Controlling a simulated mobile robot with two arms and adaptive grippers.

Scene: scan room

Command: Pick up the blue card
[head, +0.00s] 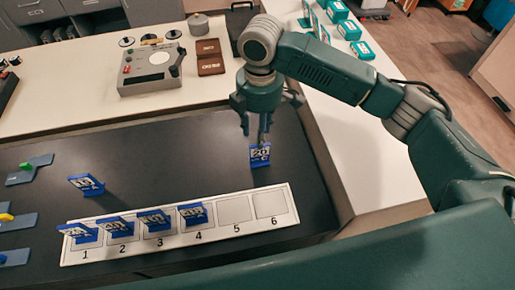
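Several blue cards with white printed faces are in the head view. One blue card (260,156) stands nearly upright on the black table top, right under my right gripper (259,139). The fingertips point down at its top edge; whether they close on it is not clear. Another blue card (86,185) stands alone at the left. Other blue cards are on the white numbered strip (236,210), at place 1 (78,232), place 2 (116,227), place 3 (154,219) and place 4 (193,213). My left gripper is not in view.
Strip places 5 and 6 are empty. Small grey holders with coloured pieces (30,168) lie at the left edge. A grey device (150,69) and a brown case (210,57) stand on the white counter behind. Teal boxes (349,30) are at the back right.

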